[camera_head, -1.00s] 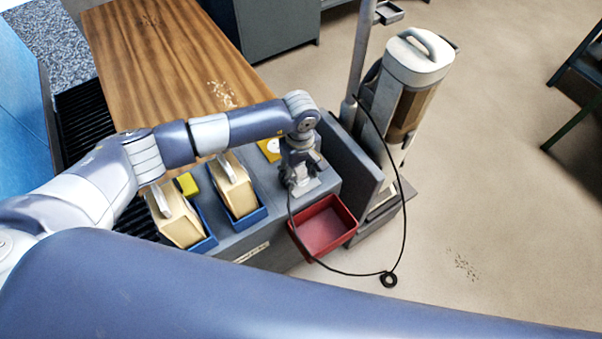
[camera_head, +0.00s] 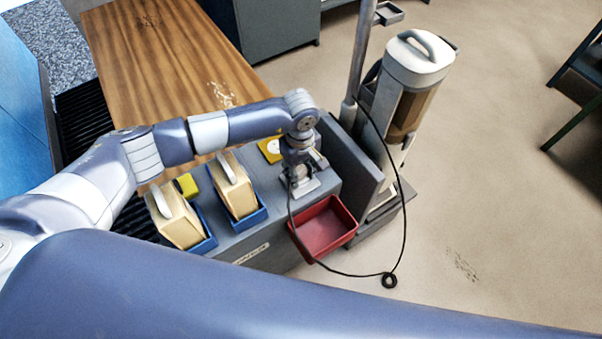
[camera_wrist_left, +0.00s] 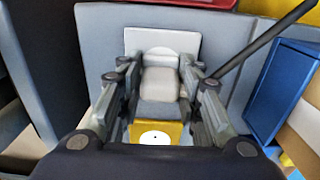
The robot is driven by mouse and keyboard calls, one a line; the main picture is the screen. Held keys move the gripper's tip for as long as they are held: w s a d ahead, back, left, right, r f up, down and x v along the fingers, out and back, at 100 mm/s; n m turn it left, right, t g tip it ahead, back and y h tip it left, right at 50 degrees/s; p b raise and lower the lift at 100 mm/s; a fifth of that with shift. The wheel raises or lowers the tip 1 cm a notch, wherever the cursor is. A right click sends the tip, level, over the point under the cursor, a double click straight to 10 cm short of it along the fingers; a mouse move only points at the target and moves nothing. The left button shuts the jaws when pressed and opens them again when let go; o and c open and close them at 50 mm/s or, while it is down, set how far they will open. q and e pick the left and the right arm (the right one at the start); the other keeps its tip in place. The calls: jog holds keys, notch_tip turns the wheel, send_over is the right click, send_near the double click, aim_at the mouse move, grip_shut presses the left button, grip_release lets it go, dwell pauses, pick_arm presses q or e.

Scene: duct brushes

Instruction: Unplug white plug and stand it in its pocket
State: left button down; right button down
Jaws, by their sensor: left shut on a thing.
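The white plug (camera_wrist_left: 160,82) sits between the fingers of my left gripper (camera_wrist_left: 158,88) in the left wrist view. The gripper is shut on it. Behind the plug is a pale square plate (camera_wrist_left: 186,42); whether the plug is seated in it or just clear of it I cannot tell. In the head view my left gripper (camera_head: 298,174) points down over this plate (camera_head: 308,188) on the grey bench top and hides most of the plug. A yellow block with a white disc (camera_head: 269,149) lies just behind the gripper. My right gripper is not in view.
A red bin (camera_head: 322,230) hangs at the bench front. A black cord (camera_head: 404,225) loops over the floor side from the gripper to the upright machine (camera_head: 415,65). Blue trays (camera_head: 251,219) with tan brush blocks (camera_head: 233,187) stand left. The wooden table top (camera_head: 160,60) is mostly clear.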

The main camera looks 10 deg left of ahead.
aim_at(300, 168)
pick_arm(q)
jog(key=shift+r+p, duration=1.25)
jog(key=shift+r, duration=1.4)
jog(key=shift+r, duration=0.1)
jog(key=shift+r+p, duration=0.5)
jog(key=shift+r, duration=1)
